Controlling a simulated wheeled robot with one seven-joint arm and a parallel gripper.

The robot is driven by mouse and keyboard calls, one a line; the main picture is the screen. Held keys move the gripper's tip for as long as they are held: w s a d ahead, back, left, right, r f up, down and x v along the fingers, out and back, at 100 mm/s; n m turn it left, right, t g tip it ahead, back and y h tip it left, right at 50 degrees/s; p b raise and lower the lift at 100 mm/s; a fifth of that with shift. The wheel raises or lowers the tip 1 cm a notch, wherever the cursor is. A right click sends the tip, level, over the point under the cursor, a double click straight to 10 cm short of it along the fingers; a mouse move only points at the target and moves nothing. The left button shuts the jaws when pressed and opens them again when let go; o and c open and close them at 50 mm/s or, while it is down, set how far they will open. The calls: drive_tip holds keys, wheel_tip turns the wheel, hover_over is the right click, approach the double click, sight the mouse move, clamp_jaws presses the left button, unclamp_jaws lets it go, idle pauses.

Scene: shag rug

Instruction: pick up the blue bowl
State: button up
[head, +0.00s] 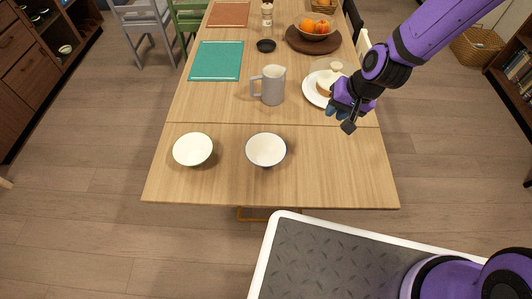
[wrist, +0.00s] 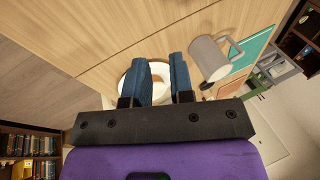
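A white bowl with a dark blue rim (head: 266,150) stands upright on the near part of the wooden table, at its middle. It looks empty. A similar white bowl with a greenish rim (head: 193,150) stands to its left. My gripper (head: 341,116) is above the table's right side, to the right of and beyond the blue-rimmed bowl. In the wrist view my gripper (wrist: 159,74) has its two blue fingers apart, with nothing held between them. Neither bowl can be made out in the wrist view.
A white plate (head: 313,92) with a cake-like item lies beside my gripper, and shows behind the fingers in the wrist view (wrist: 126,82). A grey pitcher (head: 272,87) stands beyond the bowls. The near right of the table (head: 340,165) is clear.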

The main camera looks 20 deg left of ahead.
drive_tip(key=m+g+y, duration=0.1)
drive_tip(key=m+y, duration=0.1)
approach(274, 160)
drive_tip(key=shift+x, duration=3.65)
drive_tip(key=shift+w, duration=0.1)
clamp_jaws()
